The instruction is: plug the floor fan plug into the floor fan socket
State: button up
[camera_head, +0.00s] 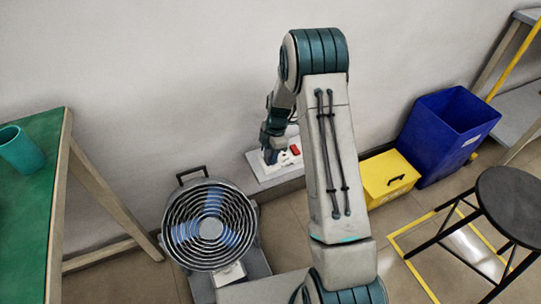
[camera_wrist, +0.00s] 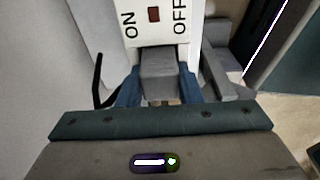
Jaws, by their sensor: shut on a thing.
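My gripper (camera_head: 271,154) is low over a white unit with a red switch (camera_head: 295,149) on a pale ledge by the wall. In the wrist view the blue fingers are shut on a grey block-shaped plug (camera_wrist: 160,72), one on each side. The plug's far end meets the lower edge of a white panel (camera_wrist: 145,30) marked ON and OFF, with a dark red switch (camera_wrist: 153,14). The socket openings are hidden, so I cannot tell whether the plug is in. The floor fan (camera_head: 210,227) stands left of the ledge.
A green table (camera_head: 30,215) with a teal cup (camera_head: 20,148) is at left. A yellow box (camera_head: 388,176), a blue bin (camera_head: 447,133) and a black stool (camera_head: 512,200) stand at right. A black cable-like strip (camera_wrist: 98,82) shows left of the fingers.

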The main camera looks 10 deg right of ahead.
jog(key=shift+f, duration=0.2)
jog(key=o, duration=1)
jog(key=shift+c, duration=0.2)
jog(key=shift+r, duration=0.15)
